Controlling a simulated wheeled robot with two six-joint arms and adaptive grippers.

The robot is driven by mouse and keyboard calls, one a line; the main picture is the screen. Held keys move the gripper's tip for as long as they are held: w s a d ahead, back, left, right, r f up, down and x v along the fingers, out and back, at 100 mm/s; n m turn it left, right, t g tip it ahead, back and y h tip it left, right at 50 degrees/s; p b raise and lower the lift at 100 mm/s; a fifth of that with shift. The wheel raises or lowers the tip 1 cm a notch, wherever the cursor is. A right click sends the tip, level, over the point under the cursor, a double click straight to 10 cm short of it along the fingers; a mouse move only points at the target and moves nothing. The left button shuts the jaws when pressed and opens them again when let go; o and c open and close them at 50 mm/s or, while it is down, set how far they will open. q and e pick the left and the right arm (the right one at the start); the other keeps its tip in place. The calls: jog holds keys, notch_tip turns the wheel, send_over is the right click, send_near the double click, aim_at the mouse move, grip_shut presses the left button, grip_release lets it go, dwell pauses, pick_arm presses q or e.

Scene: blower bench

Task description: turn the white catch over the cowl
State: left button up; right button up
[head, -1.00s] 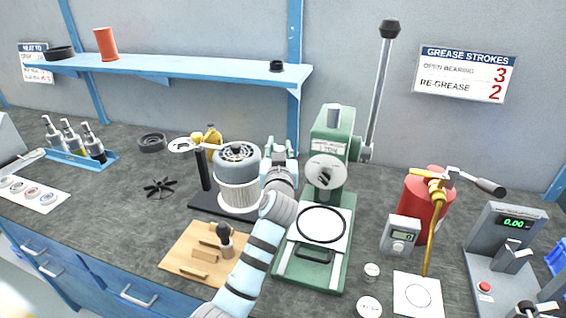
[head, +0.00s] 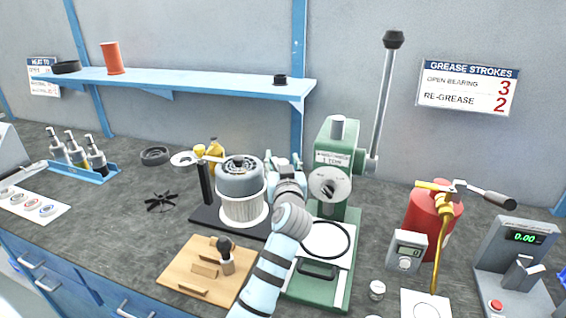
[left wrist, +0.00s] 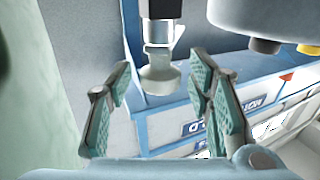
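The blower (head: 240,190) stands on a dark base in the middle of the bench, with a grey cowl (head: 240,181) over a pale ribbed lower part. A whitish flat piece (head: 183,159), which looks like the catch, sits atop the black post at the cowl's left. My left gripper (head: 284,163) is at the cowl's right, between it and the green press. In the left wrist view, its fingers (left wrist: 165,92) are spread apart. A pale knob (left wrist: 160,78) on a dark and shiny stem shows between or beyond them; contact is not visible. My right gripper is out of view.
The green press (head: 334,180) stands close to the right of my left gripper. A wooden board (head: 190,283) with a brush lies in front of the blower. A black fan wheel (head: 161,201) lies left. A red canister (head: 423,211) stands right. The blue shelf (head: 200,82) is behind.

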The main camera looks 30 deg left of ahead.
pick_arm(q)
jog(key=v, duration=0.7)
jog(key=shift+s+d, duration=0.2)
jog(key=shift+s, duration=0.1)
